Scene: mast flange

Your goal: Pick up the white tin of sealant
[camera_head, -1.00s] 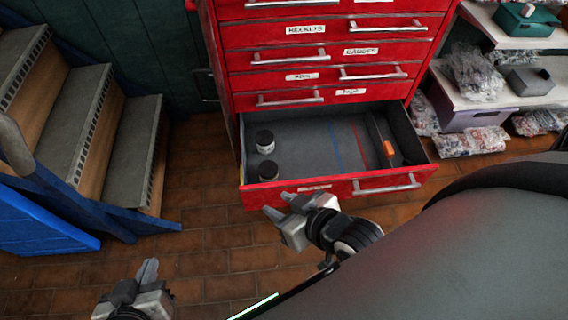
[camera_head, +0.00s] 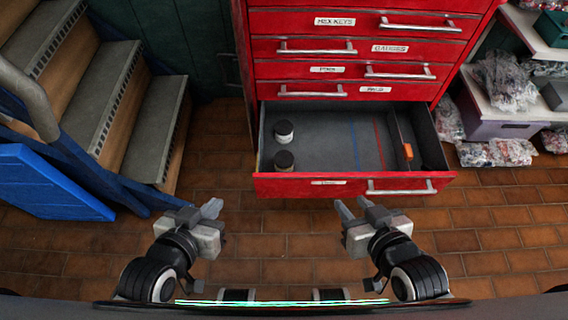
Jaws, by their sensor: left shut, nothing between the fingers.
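Two small tins with dark lids stand upright on the left side of an open drawer (camera_head: 340,188). The rear tin (camera_head: 284,137) shows a white body under its lid. I cannot read a label on either. My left gripper (camera_head: 213,207) is shut and empty, in front of the drawer's front-left corner. My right gripper (camera_head: 348,205) looks open and empty, just in front of the drawer front. Neither gripper touches a tin.
The drawer belongs to a red cabinet (camera_head: 358,47) with shut drawers above. An orange item (camera_head: 408,151) lies near its right divider. Blue-framed steps (camera_head: 140,125) stand at left, shelves with plastic-wrapped goods (camera_head: 508,80) at right. The tiled floor before the drawer is clear.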

